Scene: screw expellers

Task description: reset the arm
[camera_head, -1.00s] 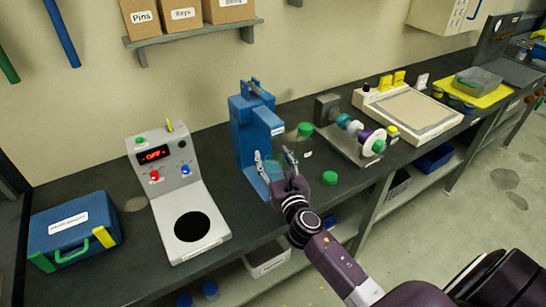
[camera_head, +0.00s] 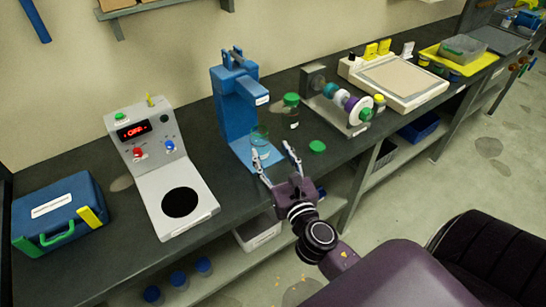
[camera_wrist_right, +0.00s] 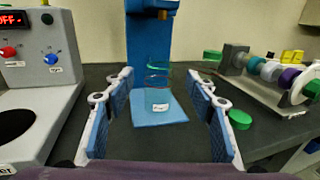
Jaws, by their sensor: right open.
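My right gripper (camera_head: 276,168) is open and empty in front of the blue press-like machine (camera_head: 236,105), at the counter's front edge. Its two fingers also show, spread apart, in the right wrist view (camera_wrist_right: 160,112). Between them, further back, the machine's blue base plate (camera_wrist_right: 158,108) carries a clear, thin-looking container (camera_wrist_right: 158,75); the fingers do not touch it. My left gripper is not in view.
A grey device with a red display (camera_head: 160,165) and a blue case (camera_head: 60,215) stand left. A green-lidded jar (camera_head: 291,112), a loose green lid (camera_head: 317,146), a spool rack (camera_head: 340,103) and a cream machine (camera_head: 395,78) stand right. Open floor lies in front.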

